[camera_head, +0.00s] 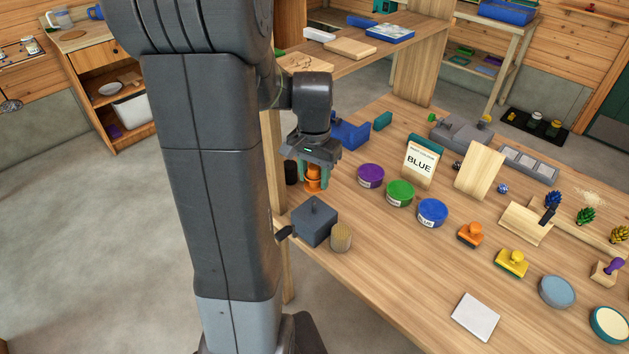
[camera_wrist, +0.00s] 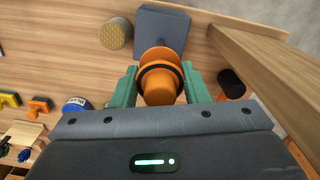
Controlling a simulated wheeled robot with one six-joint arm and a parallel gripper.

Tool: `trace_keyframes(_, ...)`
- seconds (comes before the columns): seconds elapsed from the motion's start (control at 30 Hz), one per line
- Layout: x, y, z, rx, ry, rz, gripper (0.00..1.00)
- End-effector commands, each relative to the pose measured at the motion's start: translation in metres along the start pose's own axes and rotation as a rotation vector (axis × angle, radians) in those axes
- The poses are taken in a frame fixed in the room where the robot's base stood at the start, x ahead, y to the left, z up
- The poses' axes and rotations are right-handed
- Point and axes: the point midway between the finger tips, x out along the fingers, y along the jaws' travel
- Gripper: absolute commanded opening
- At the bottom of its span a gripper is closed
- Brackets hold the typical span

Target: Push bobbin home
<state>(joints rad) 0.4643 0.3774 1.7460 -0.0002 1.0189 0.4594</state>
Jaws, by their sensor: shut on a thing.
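The orange bobbin (camera_head: 313,181) with a dark band is between the teal fingers of my gripper (camera_head: 313,174). In the wrist view, the fingers are shut on either side of the bobbin (camera_wrist: 160,84). A grey block (camera_head: 314,225) with a small peg on top and a dark crank at its side stands at the table's left edge. It also shows in the wrist view (camera_wrist: 174,27), partly behind the bobbin. The bobbin appears upright, at the block's far side in the head view. I cannot tell whether they touch.
A ridged tan cylinder (camera_head: 341,237) stands right beside the block. A black cylinder (camera_head: 291,172) is left of my gripper. Purple (camera_head: 370,176), green (camera_head: 399,193) and blue (camera_head: 432,213) tubs stand to the right. A wooden post (camera_wrist: 262,55) rises close by.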

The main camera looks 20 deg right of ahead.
Motion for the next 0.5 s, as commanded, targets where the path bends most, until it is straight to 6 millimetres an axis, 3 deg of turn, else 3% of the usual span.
trace_keyframes(0.5,0.0049,0.0,0.0002,0.004,0.0,0.0,0.2)
